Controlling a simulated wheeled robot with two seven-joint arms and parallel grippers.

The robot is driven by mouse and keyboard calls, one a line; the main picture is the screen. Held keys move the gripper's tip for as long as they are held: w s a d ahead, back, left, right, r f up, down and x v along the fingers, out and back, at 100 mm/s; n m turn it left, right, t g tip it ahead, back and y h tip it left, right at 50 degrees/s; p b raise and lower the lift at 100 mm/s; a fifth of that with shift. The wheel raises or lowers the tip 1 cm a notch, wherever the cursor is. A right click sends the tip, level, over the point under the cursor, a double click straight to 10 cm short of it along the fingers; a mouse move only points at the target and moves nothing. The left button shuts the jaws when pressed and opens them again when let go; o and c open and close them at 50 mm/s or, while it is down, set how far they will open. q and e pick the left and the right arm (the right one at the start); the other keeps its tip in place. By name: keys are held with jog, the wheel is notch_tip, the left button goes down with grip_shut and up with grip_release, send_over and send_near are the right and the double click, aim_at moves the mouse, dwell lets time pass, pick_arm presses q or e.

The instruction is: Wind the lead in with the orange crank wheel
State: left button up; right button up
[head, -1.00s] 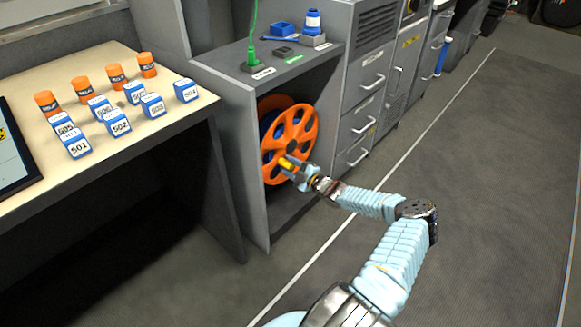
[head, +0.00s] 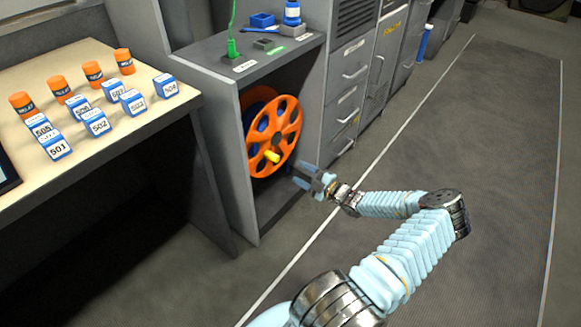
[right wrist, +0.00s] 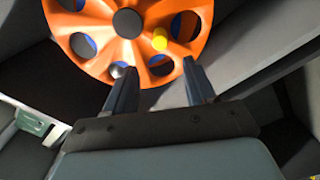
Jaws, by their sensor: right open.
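The orange crank wheel (head: 274,136) stands upright in the open bay of the grey cabinet, with a blue reel behind it. Its yellow handle (head: 271,156) is at the lower part of the wheel in the head view. In the right wrist view the wheel (right wrist: 92,57) fills the top, with the yellow handle (right wrist: 160,40) above the fingertips. My right gripper (head: 303,176) is open and empty, to the right of and below the handle, apart from it. Its two fingers also show in the right wrist view (right wrist: 157,78). The green lead (head: 232,28) rises from a plug on the cabinet top. My left gripper is out of view.
A table (head: 105,150) at the left bears several blue numbered blocks and orange cylinders. Blue items and a small grey block (head: 264,44) sit on the cabinet top (head: 205,52). Grey drawers (head: 345,95) stand right of the bay. The floor on the right is clear.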

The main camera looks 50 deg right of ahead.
aim_at(278, 160)
jog(key=shift+s, duration=0.7)
jog(key=w+n+b, duration=0.2)
jog(key=w+n, duration=0.2)
jog(key=n, duration=0.4)
jog(key=w+n+b, duration=0.1)
jog(key=w+n, duration=0.4)
jog(key=n, duration=0.3)
jog(key=w+a+n+b, duration=0.1)
jog(key=w+n, duration=0.3)
jog(key=n, duration=0.5)
jog(key=shift+w+b, duration=0.3)
jog(key=shift+b, duration=0.5)
jog(key=shift+f, duration=0.1)
grip_shut()
